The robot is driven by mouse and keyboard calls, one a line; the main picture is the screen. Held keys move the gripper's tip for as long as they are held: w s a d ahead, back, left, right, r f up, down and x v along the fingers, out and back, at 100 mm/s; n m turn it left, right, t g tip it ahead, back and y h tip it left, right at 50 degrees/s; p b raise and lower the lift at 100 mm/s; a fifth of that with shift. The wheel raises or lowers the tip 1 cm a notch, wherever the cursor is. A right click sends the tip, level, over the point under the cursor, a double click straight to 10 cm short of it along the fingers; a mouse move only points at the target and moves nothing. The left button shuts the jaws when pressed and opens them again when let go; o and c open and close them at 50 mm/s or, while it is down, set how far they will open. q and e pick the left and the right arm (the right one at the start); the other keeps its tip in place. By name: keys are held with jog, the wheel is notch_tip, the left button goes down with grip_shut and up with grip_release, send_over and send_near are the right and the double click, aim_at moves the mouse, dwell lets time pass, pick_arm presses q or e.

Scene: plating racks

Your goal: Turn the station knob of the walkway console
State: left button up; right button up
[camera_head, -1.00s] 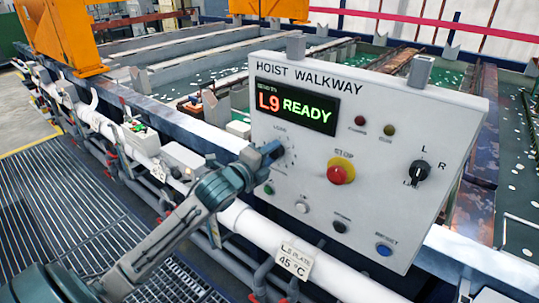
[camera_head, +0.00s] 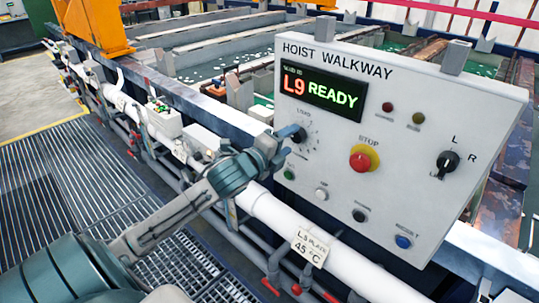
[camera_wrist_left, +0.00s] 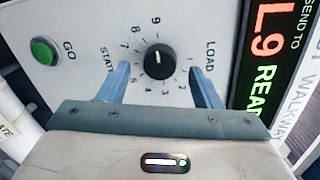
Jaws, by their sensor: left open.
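The walkway console (camera_head: 330,150) is a pale sloped panel with a lit display (camera_head: 323,94) reading L9 READY. Its black station knob (camera_head: 299,134) is at the left of the panel, below the display. In the left wrist view the station knob (camera_wrist_left: 160,61) sits in a ring of numbers, its white mark towards the 9. My left gripper (camera_head: 280,148) is open in front of the panel, just left of the knob. In the wrist view its blue fingers (camera_wrist_left: 159,72) lie on either side of the knob, apart from it. My right gripper is not in view.
A green GO button (camera_wrist_left: 45,51) is near the dial. A red stop button (camera_head: 361,160), a black L/R knob (camera_head: 447,164) and a blue button (camera_head: 403,241) are further right. A white pipe (camera_head: 275,212) runs below the console, beside a grated walkway (camera_head: 60,190).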

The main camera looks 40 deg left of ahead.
pick_arm(q)
jog(key=s, duration=0.8)
jog(key=shift+s+a+r, duration=0.15)
jog(key=shift+s+r, duration=0.05)
jog(key=shift+r, duration=0.05)
dwell(0.5)
